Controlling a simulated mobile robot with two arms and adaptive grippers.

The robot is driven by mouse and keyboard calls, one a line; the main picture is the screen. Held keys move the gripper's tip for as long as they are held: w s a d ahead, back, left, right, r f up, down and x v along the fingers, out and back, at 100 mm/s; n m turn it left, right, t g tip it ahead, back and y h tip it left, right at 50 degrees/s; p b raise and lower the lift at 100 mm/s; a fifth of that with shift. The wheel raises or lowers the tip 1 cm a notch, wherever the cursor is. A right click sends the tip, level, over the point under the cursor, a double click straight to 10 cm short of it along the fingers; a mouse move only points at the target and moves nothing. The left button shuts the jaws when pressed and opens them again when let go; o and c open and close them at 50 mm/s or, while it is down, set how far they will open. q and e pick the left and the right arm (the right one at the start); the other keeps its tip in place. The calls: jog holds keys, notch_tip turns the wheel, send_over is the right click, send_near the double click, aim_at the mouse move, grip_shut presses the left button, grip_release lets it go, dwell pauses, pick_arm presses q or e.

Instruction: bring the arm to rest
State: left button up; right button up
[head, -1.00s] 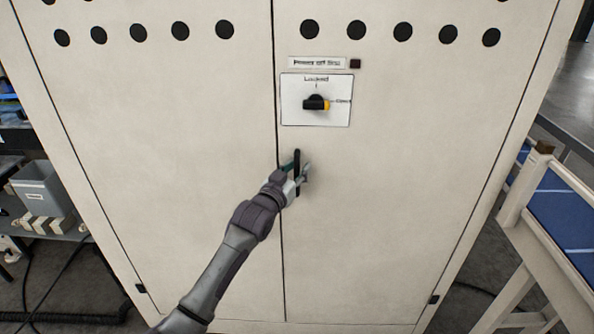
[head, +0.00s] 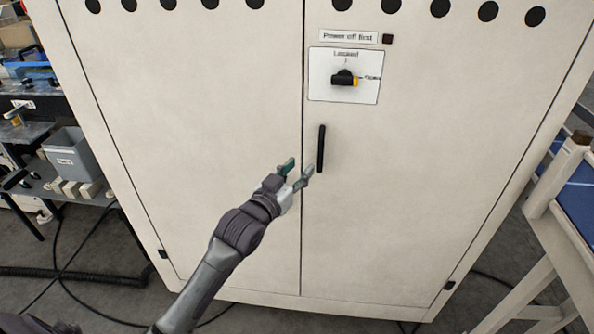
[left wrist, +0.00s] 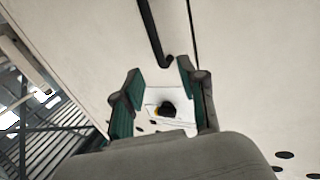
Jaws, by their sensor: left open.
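My left gripper (head: 297,172) is open and empty in front of the cabinet doors, a little left of and below the black door handle (head: 321,149). A gap shows between it and the handle. In the left wrist view its two green-lined fingers (left wrist: 157,90) stand apart, and the handle (left wrist: 152,32) lies beyond them. My left arm comes up from the bottom left. My right gripper is not in view.
The cream cabinet (head: 220,110) is shut and carries a rotary switch (head: 345,78) with its knob sideways and a "Power off first" label (head: 349,37). A shelf with a grey bin (head: 70,158) stands left. A cream frame with a blue panel (head: 578,205) stands right.

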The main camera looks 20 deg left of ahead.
pick_arm(q)
jog(key=shift+s, duration=0.2)
dwell(0.3)
